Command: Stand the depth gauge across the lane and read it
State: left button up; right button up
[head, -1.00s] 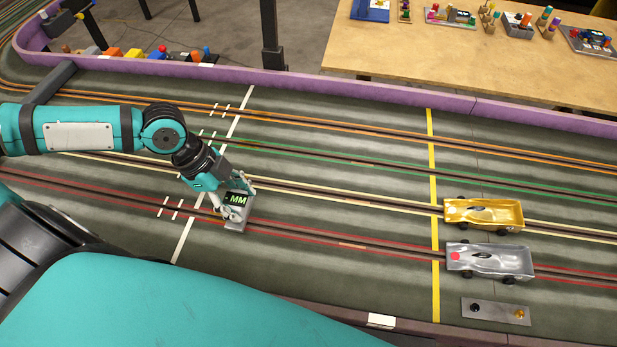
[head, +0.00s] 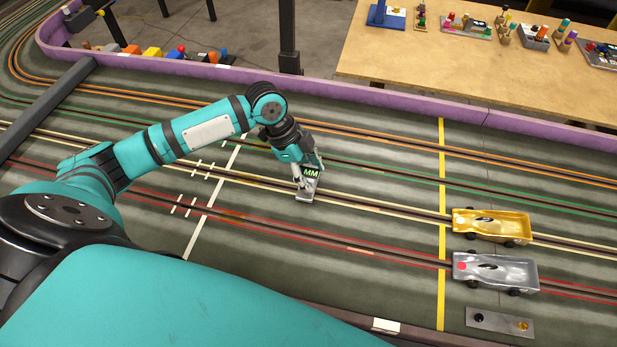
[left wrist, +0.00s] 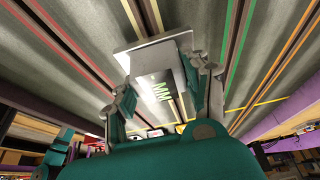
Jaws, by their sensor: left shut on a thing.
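The depth gauge (head: 309,187) is a small grey block with a dark screen that reads "MM" in green; no number can be made out. My left gripper (head: 308,172) is shut on it, from above. In the left wrist view the gauge (left wrist: 153,62) sits between both fingers (left wrist: 160,92) of my left gripper. In the head view it is at the cream-lined lane (head: 370,201), right of the white line. I cannot tell whether its base touches the track. My right gripper is not in view.
A gold car (head: 492,225) and a silver car (head: 495,271) stand right of the yellow line (head: 441,215). A metal plate with two knobs (head: 499,322) lies below them. A purple wall (head: 350,92) edges the track, with a wooden table (head: 470,75) behind. The lanes between gauge and yellow line are clear.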

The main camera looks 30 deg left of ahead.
pick_arm(q)
notch_tip(320, 180, down, 2)
jog(key=shift+f, duration=0.2)
jog(key=o, duration=1.3)
jog(key=shift+r, duration=0.1)
jog(key=v, duration=1.2)
jog(key=shift+s+a, duration=0.1)
